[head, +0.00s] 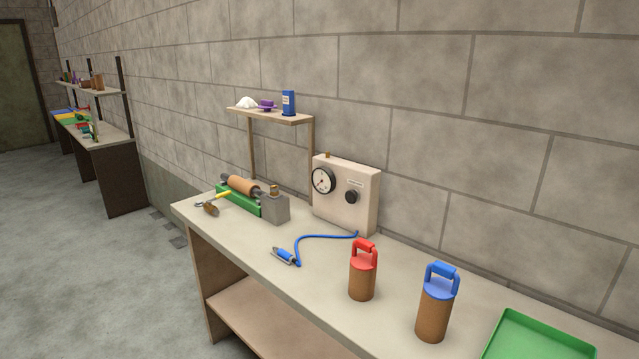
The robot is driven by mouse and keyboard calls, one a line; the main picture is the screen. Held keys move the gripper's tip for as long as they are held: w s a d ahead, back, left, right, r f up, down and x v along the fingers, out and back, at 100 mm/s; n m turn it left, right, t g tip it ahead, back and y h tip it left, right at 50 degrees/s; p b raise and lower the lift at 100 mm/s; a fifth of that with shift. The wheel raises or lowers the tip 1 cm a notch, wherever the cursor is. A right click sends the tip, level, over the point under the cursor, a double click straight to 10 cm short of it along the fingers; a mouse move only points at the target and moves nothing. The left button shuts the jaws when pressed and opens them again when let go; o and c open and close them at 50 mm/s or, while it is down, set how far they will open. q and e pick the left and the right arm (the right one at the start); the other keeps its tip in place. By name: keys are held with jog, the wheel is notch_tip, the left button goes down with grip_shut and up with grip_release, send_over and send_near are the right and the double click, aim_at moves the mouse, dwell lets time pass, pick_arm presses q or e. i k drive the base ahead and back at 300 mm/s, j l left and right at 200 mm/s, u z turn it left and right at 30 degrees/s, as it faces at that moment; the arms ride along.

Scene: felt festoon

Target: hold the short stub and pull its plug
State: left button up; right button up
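Two brown cylindrical stubs stand upright on the workbench. One brown stub (362,286) carries a red plug with a loop handle (364,254). The other brown stub (433,316) stands to its right and nearer, and carries a blue plug with a loop handle (441,279). The red-topped stub looks shorter in the picture, though it is also farther off. Both plugs sit on top of their stubs. Neither of my grippers shows in the head view.
The workbench (330,273) is bare around the stubs. A green tray (535,336) lies at right. A gauge box (345,192) stands behind, with a blue hose (318,237) ending in a nozzle. A roller on a green base (240,202) is at left.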

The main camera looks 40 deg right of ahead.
aim_at(361, 262)
jog(key=i+z, duration=0.4)
jog(key=i+j+z, duration=0.2)
jog(key=z, duration=0.2)
jog(key=i+j+z, duration=0.25)
jog(key=z, duration=0.15)
jog(key=i, duration=0.1)
